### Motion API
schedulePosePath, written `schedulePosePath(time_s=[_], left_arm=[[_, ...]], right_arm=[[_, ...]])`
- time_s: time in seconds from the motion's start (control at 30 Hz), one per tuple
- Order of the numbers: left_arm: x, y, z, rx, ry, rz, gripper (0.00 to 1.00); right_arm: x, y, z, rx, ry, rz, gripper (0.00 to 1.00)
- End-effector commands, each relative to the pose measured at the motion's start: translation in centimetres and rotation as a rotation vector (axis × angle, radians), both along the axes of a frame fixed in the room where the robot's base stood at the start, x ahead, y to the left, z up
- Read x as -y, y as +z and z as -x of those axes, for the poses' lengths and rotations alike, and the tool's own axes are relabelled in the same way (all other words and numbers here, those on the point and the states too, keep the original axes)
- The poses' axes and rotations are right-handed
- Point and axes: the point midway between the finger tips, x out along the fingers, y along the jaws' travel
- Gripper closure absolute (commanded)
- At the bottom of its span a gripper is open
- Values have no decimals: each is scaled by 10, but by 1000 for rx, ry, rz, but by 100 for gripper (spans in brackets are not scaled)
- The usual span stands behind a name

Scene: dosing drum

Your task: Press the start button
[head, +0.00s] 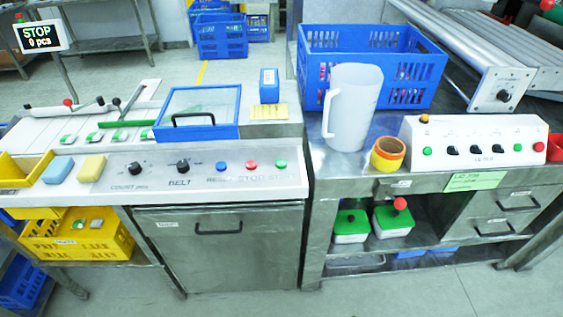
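The start button (281,163) is a small green button at the right end of the left machine's sloped white control panel (208,176), with lettering under it. A red stop button (252,164) and a blue reset button (222,165) sit to its left in the same row. The display (41,37) at the top left reads "STOP" and "0 pcs". Neither of my grippers is in view, and nothing covers the start button.
Two black knobs (183,165) are further left on the panel. A blue-framed clear lid (198,112) lies behind it. The right bench holds a white jug (351,108), a tape roll (387,155) and another control box (472,143) with green and red buttons. Space before the panels is clear.

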Motion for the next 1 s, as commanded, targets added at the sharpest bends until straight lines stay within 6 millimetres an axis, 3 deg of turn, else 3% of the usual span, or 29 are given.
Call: schedulePosePath(time_s=[0.17, 0.6, 1.0], left_arm=[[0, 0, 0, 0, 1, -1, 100], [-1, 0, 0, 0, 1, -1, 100], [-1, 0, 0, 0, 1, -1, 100]], right_arm=[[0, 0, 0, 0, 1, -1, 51], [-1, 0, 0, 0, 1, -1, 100], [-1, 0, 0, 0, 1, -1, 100]])
